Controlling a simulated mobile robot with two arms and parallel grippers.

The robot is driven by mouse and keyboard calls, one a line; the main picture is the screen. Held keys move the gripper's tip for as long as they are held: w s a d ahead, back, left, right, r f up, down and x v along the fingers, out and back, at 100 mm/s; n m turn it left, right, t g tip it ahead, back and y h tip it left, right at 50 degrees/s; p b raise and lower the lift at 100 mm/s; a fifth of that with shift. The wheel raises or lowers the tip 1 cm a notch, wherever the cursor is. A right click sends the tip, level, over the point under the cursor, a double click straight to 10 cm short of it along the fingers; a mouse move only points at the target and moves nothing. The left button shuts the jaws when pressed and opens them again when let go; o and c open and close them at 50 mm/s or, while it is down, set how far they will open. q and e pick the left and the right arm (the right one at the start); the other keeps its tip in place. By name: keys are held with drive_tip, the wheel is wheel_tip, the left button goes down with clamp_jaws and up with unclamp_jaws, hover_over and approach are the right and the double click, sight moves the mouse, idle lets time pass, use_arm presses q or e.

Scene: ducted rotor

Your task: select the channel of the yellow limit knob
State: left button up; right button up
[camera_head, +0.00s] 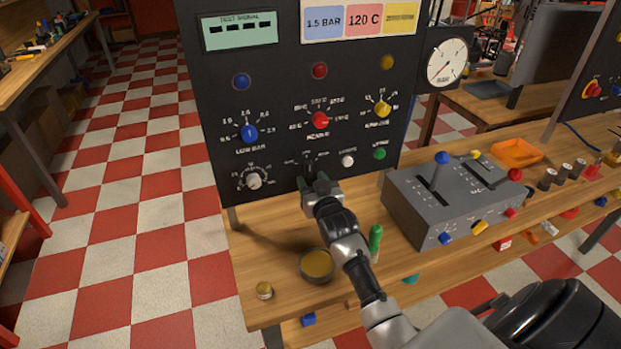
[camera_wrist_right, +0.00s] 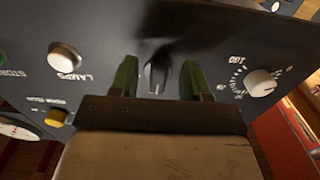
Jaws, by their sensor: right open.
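The yellow limit knob (camera_head: 382,108) is on the right of the black panel (camera_head: 280,90), below a yellow lamp. A dark selector knob (camera_wrist_right: 155,78) with a pale pointer line sits low on the panel, between the white lamps button and a white dial knob. My right gripper (camera_wrist_right: 158,82) is open, its two green fingers on either side of the selector knob; I cannot tell whether they touch it. In the head view the right gripper (camera_head: 312,178) covers most of that knob. My left gripper is out of view.
A blue knob (camera_head: 249,133), a red knob (camera_head: 320,120) and a white dial knob (camera_head: 254,181) share the panel. Below are a round bowl (camera_head: 317,265) and a green upright object (camera_head: 375,240). A grey lever box (camera_head: 450,200) stands to the right.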

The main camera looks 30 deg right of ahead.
drive_tip(key=shift+w+d, duration=0.2)
drive_tip(key=shift+w, duration=0.35)
clamp_jaws()
